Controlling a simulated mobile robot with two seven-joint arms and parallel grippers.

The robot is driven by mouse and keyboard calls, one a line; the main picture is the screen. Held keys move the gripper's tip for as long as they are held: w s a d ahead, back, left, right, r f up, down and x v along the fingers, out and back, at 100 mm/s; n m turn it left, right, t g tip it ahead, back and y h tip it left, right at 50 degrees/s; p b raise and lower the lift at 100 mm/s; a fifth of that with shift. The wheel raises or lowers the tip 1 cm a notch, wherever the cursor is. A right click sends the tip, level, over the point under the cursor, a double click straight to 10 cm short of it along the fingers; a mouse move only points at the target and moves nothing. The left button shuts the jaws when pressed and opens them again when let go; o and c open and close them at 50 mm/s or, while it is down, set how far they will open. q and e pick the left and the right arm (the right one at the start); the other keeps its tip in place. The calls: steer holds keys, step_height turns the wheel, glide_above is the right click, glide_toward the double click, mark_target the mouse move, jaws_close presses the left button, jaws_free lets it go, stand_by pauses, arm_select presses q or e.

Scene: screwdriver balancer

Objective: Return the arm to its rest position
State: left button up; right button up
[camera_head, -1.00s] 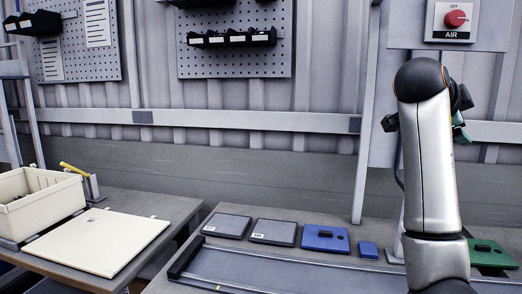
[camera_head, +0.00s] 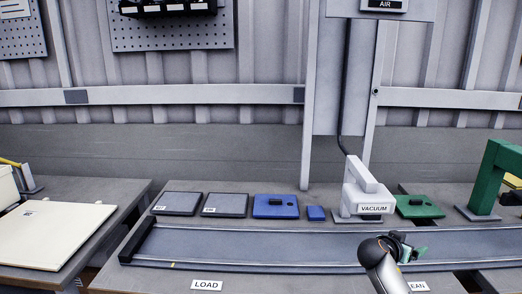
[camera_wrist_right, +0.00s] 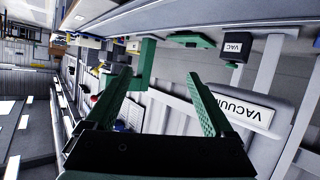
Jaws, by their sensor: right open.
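My right gripper (camera_head: 414,252) shows at the lower right of the head view, at the end of my grey arm, over the rail track in front of the vacuum unit. In the right wrist view its two green fingers (camera_wrist_right: 160,100) stand wide apart with nothing between them. The white vacuum unit (camera_head: 364,190), labelled VACUUM, stands behind the gripper, apart from it. Its label also shows beside the fingers in the right wrist view (camera_wrist_right: 244,111). My left gripper is not in either view.
A long grey rail track (camera_head: 240,242) runs along the bench. Behind it lie two grey plates (camera_head: 226,204), a blue plate (camera_head: 275,206), a small blue block (camera_head: 316,213) and a green plate (camera_head: 418,206). A green frame (camera_head: 490,180) stands at right. A cream panel (camera_head: 50,236) lies at left.

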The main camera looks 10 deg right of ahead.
steer(key=w+a+r+n+t+y, duration=0.3)
steer(key=w+a+n+t+y, duration=0.25)
steer(key=a+n, duration=0.2)
steer(key=w+a+r+n+t+y, duration=0.4)
steer(key=w+a+n+t+y, duration=0.15)
steer(key=w+a, duration=0.2)
steer(key=s+a+f+n+g+y, duration=0.1)
steer(key=s+a+f+g, duration=0.1)
steer(key=s+a+f, duration=0.55)
steer(key=s+a+f+n+g+y, duration=0.1)
steer(key=s+a+f, duration=0.2)
steer(key=s+f, duration=0.8)
steer(key=s+a+f+g, duration=0.1)
steer(key=s+a+f, duration=0.2)
steer(key=s, duration=0.4)
steer(key=s+a+f+g+y, duration=0.1)
steer(key=s+a+f+g, duration=0.1)
steer(key=s+f, duration=0.4)
steer(key=s+a+f+m+g, duration=0.1)
steer(key=s+a+f, duration=0.2)
steer(key=s, duration=0.7)
step_height(320, 180, down, 2)
steer(key=shift+a+f+g+y, duration=0.2)
steer(key=shift+a+g+y, duration=0.1)
steer(key=shift+a+y, duration=0.1)
